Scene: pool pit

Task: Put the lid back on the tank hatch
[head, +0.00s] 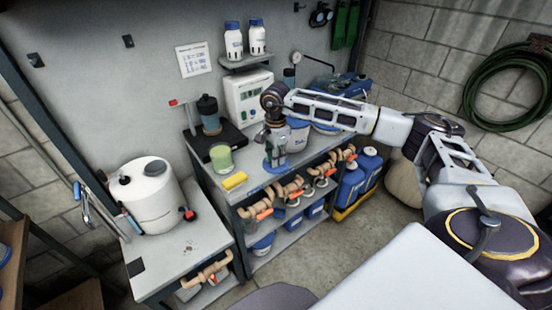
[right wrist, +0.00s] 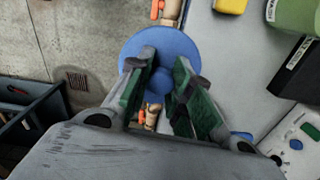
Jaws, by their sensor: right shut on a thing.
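My right gripper (head: 278,148) points down over the front of the workbench, to the right of the green cup. It is shut on a round blue lid (head: 273,169). In the right wrist view the blue lid (right wrist: 160,48) shows as a flat disc at the fingertips (right wrist: 163,75), its near part hidden by the fingers. The white tank (head: 147,205) stands on the lower bench at the left, well apart from the gripper. A dark round hatch (head: 155,166) shows on its top. My left gripper is not in view.
A green cup (head: 221,158), a yellow sponge (head: 234,181) and a dark-topped bottle (head: 208,114) stand on the workbench between gripper and tank. Pipes with orange valves (head: 265,211) run below its front edge. The lower bench is mostly clear in front of the tank.

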